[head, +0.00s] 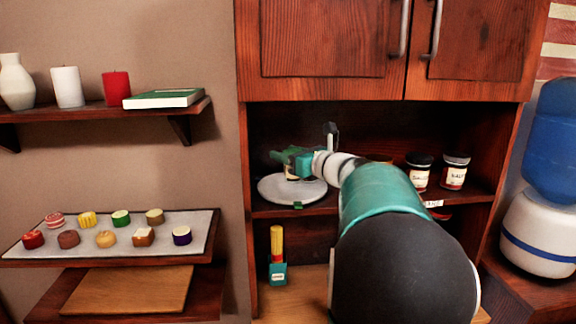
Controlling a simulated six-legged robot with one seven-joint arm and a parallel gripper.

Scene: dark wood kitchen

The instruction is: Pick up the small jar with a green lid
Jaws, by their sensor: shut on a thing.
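My gripper (282,158), teal, reaches into the open shelf of the dark wood cabinet, above a round white plate (264,190). It is shut on a small jar (291,173), of which only a pale, yellowish part shows below the fingers. The jar's green lid cannot be told apart from the teal gripper. Whether the jar touches the plate or hangs just above it, I cannot tell.
A yellow-topped teal item (277,257) stands below. Wall shelves at left hold a cake tray (75,250) and candles. A water dispenser (545,225) stands right.

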